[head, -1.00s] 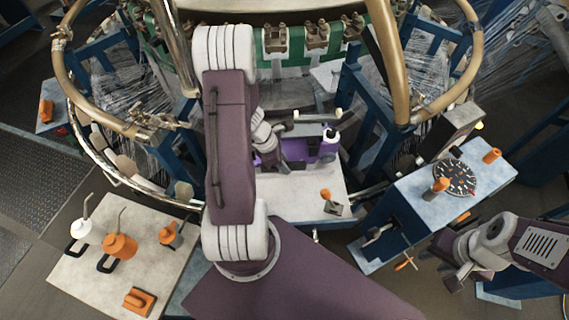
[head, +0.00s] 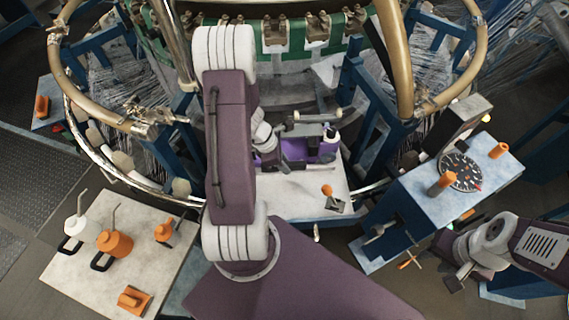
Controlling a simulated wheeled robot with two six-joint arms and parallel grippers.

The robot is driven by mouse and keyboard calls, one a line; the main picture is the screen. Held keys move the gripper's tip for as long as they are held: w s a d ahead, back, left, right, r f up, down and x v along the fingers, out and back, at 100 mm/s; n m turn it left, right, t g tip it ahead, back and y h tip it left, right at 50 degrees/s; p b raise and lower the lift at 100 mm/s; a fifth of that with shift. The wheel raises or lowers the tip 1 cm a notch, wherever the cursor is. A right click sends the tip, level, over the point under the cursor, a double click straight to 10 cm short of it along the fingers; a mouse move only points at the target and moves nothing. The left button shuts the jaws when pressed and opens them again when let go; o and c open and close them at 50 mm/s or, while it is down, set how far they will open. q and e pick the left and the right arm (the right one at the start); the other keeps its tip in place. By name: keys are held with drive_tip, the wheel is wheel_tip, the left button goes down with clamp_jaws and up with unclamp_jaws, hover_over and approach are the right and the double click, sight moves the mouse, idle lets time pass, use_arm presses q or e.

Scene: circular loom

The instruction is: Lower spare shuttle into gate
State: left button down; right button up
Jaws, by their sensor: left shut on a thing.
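The spare shuttle, a purple body (head: 318,150) with a dark, light-topped part at its right end, is in the middle of the head view. My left gripper (head: 283,157) is shut on its left part; my own arm covers much of that side. The shuttle shows in front of the loom (head: 300,68), in a gap between its blue frames. I cannot tell whether it touches anything below. My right gripper (head: 462,277) is at the lower right, away from the shuttle; its jaws are too small to read.
A pale plate (head: 300,197) with an orange-knobbed piece (head: 327,190) lies below the shuttle. A blue bench (head: 412,205) with a dial (head: 460,172) stands right. A pale table (head: 75,262) with orange and white cans is left. Brass-coloured rails curve around the loom.

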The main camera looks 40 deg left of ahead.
use_arm(q)
drive_tip(key=shift+f, duration=0.3)
drive_tip(key=shift+f+b, duration=0.75)
drive_tip(key=shift+b, duration=0.2)
idle(0.3)
drive_tip(key=c, duration=1.2)
unclamp_jaws()
drive_tip(key=shift+o, duration=0.2)
drive_tip(key=p+v, duration=0.4)
drive_tip(key=v, duration=0.4)
drive_tip(key=shift+s+r, duration=0.15)
drive_tip(key=shift+r, duration=0.2)
drive_tip(key=shift+a+r, duration=0.1)
drive_tip(key=shift+r, duration=0.05)
